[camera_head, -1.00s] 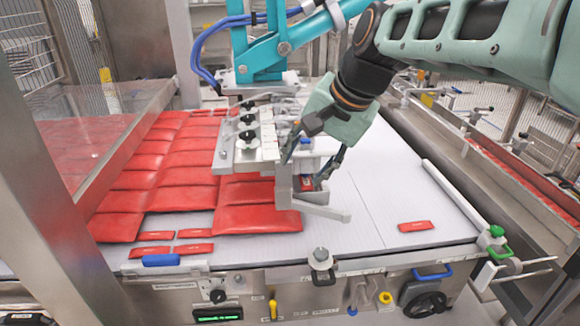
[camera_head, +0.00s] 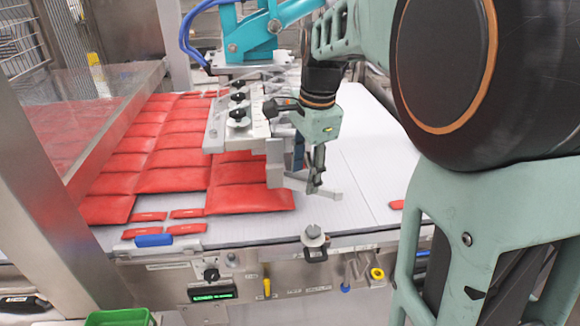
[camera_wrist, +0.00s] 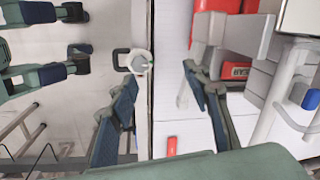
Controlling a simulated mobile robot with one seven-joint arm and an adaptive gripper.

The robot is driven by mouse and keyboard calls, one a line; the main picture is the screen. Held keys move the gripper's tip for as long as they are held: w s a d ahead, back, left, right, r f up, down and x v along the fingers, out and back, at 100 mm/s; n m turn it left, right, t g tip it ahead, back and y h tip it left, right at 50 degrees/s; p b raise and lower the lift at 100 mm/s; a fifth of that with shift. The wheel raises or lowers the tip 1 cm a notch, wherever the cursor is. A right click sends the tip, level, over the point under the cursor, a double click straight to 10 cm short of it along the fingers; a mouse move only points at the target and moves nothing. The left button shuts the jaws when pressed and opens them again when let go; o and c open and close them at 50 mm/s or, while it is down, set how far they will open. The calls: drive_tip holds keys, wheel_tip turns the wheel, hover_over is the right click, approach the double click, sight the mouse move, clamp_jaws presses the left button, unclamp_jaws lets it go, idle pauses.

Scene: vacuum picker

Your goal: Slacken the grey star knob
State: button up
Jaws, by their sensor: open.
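A round grey knob (camera_head: 314,233) with a black loop under it sits on the machine's front edge; I take it for the star knob, though its star shape is not clear. In the wrist view the grey knob (camera_wrist: 142,63) lies beyond my left finger, beside the dark seam. My gripper (camera_head: 315,185) is open and points down beside the right end of the grey bracket (camera_head: 275,165), behind and above the knob, apart from it. In the wrist view my gripper (camera_wrist: 160,80) shows both fingers spread, with nothing between them but machine surface.
Red pouches (camera_head: 165,180) cover the left of the white belt (camera_head: 365,165). Black knobs (camera_head: 238,114) stand on the bracket. A blue handle (camera_head: 154,240), a yellow lever (camera_head: 267,288) and a green crate (camera_head: 120,317) are at the front. The belt right of my gripper is mostly clear.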

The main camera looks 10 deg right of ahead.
sight(313, 229)
drive_tip(key=f+m, duration=0.1)
drive_tip(key=f, duration=0.3)
drive_tip(key=s+d+f+m+g, duration=0.1)
drive_tip(key=f, duration=0.4)
drive_tip(key=s+d+f+m, duration=0.1)
drive_tip(key=f, duration=0.4)
drive_tip(key=shift+d+f+h, duration=0.1)
drive_tip(key=shift+f+h, duration=0.1)
drive_tip(key=shift+h, duration=0.1)
drive_tip(key=shift+c, duration=0.6)
drive_tip(key=c, duration=1)
